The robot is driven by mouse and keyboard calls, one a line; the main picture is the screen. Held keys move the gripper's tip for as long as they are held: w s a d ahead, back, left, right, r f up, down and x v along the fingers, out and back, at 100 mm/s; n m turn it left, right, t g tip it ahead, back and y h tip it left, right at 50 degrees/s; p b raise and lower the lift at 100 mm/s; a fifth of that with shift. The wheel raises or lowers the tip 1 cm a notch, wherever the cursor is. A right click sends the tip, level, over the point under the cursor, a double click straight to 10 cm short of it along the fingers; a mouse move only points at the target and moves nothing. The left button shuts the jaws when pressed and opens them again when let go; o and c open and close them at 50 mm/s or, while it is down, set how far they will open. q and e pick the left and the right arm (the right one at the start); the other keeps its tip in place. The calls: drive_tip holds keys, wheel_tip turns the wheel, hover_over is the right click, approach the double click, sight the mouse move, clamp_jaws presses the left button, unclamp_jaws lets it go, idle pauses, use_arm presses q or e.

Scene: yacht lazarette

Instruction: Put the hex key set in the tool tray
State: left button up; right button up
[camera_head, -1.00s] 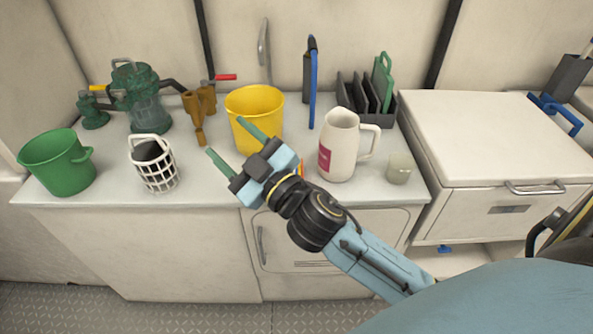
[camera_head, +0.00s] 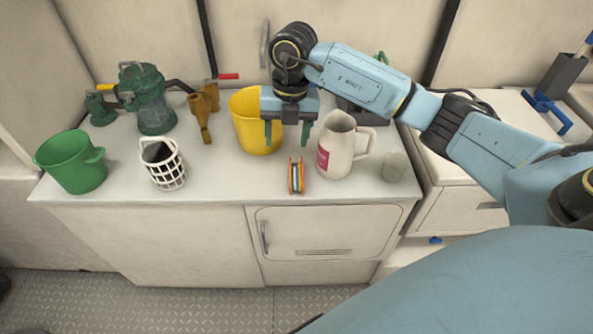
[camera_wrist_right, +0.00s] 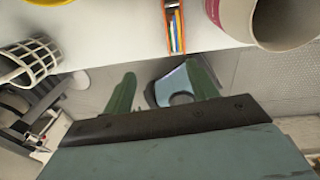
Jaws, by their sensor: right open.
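The hex key set (camera_head: 296,176), a small upright block with orange sides and coloured strips, stands on the white counter near its front edge. It also shows at the top of the right wrist view (camera_wrist_right: 175,28). My right gripper (camera_head: 287,136) points down, open and empty, above the counter and behind the hex key set in the head view, apart from it. A dark grey slotted tray (camera_head: 357,113), which looks like the tool tray, stands at the back right, mostly hidden behind my right arm. My left gripper is not in view.
A white jug (camera_head: 337,150) stands close right of the hex key set, with a small pale cup (camera_head: 395,167) beyond. A yellow bucket (camera_head: 246,125) is behind left. A white basket (camera_head: 163,165) and green bucket (camera_head: 75,162) stand further left. The counter left of the set is clear.

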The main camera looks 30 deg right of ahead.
drive_tip(key=d+h, duration=0.1)
drive_tip(key=d, duration=0.1)
drive_tip(key=b, duration=0.2)
hover_over(297, 171)
drive_tip(key=shift+m, duration=0.3)
drive_tip(key=f, duration=0.6)
drive_tip(key=shift+s+a+f, duration=0.25)
drive_tip(key=shift+a, duration=0.05)
drive_tip(key=shift+f, duration=1.1)
drive_tip(key=f, duration=0.1)
drive_tip(key=f+b, duration=0.1)
drive_tip(key=f, duration=0.2)
drive_tip(key=shift+w+d+b, duration=0.2)
drive_tip(key=shift+d+b, duration=0.05)
drive_tip(key=shift+b, duration=0.1)
clamp_jaws()
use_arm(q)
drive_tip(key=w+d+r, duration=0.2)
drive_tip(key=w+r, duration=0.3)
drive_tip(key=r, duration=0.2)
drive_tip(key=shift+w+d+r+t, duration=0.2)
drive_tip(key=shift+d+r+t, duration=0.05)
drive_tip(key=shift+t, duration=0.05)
use_arm(e)
drive_tip(key=shift+r, duration=0.15)
